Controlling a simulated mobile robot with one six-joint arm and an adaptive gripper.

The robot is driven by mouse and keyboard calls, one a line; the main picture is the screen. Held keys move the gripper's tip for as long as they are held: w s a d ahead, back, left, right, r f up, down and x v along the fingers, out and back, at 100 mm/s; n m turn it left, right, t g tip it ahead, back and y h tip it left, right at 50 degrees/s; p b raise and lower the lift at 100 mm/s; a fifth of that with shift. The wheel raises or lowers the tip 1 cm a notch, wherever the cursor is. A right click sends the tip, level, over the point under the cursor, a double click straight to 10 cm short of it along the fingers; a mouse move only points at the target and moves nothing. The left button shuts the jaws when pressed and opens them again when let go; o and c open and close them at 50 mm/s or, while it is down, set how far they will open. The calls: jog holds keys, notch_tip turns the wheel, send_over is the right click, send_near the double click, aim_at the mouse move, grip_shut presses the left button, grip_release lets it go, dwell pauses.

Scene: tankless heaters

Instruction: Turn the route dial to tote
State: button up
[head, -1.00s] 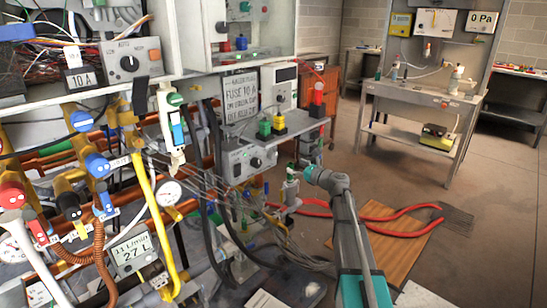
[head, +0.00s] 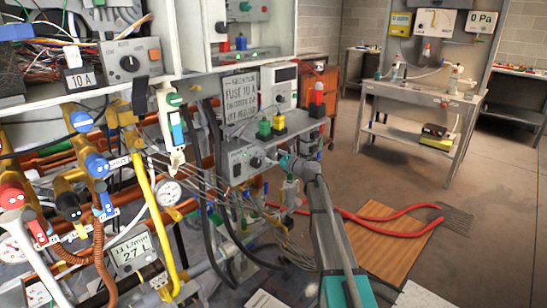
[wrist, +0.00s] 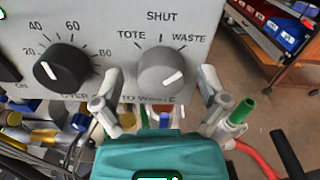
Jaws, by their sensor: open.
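The route dial (wrist: 160,68) is a round grey knob on a grey panel (wrist: 110,20), labelled TOTE at its upper left, SHUT above and WASTE at its upper right. A white mark shows on the lower right of its face; I cannot tell for sure which label it points to. My gripper (wrist: 160,90) is open, its two fingers on either side of the dial, with gaps to the knob. In the head view the control box (head: 236,166) is under the bench shelf, and my gripper (head: 283,162) is at its right side, partly hiding it.
A black dial (wrist: 61,66) with a numbered scale is left of the route dial. A green-tipped item (wrist: 240,112) is close by my right finger. In the head view, yellow and green items (head: 272,127) stand on the shelf above, and red hoses (head: 385,228) lie on the floor.

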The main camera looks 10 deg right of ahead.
jog(key=c, duration=1.1)
jog(key=shift+a, duration=0.15)
jog(key=shift+c, duration=0.2)
